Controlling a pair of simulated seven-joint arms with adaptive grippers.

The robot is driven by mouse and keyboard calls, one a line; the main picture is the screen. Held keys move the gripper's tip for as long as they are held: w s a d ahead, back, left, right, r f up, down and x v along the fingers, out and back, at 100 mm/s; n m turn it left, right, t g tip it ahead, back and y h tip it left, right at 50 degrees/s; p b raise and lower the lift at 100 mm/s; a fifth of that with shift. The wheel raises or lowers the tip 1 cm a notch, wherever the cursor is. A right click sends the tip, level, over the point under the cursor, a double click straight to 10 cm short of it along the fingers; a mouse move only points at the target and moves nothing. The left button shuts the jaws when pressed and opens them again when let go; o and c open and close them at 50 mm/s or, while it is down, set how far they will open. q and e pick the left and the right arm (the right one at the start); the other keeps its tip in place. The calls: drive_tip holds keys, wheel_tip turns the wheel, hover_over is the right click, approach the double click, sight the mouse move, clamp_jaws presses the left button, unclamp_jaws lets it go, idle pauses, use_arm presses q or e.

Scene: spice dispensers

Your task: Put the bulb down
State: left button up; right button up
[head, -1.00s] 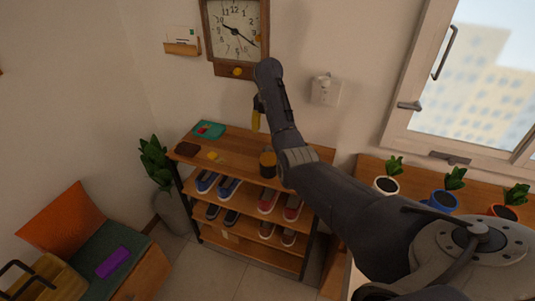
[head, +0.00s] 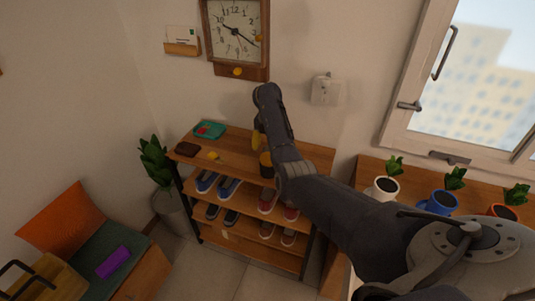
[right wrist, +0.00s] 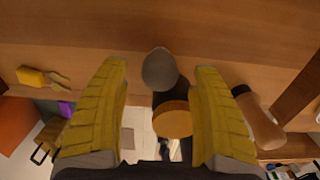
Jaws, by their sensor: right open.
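My right gripper (head: 257,140) is low over the top of the wooden shoe rack. In the right wrist view its two yellow fingers (right wrist: 161,110) are spread apart. A grey rounded thing, seemingly the bulb (right wrist: 160,68), shows beyond and between the fingertips, against the wooden top. It appears clear of both fingers; its contact with the wood is hard to judge. I cannot make out the bulb in the head view. My left gripper is not in view.
A dark jar with a yellow-brown top (head: 266,163) stands beside the right gripper; that round top (right wrist: 172,120) shows between the fingers. A teal tray (head: 209,131), dark wallet (head: 187,149) and small yellow thing (head: 213,156) lie left on the rack. A clock (head: 236,35) hangs above.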

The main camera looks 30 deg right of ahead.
drive_tip(key=shift+f, duration=0.5)
drive_tip(key=shift+o, duration=0.3)
clamp_jaws()
drive_tip(key=shift+r, duration=0.2)
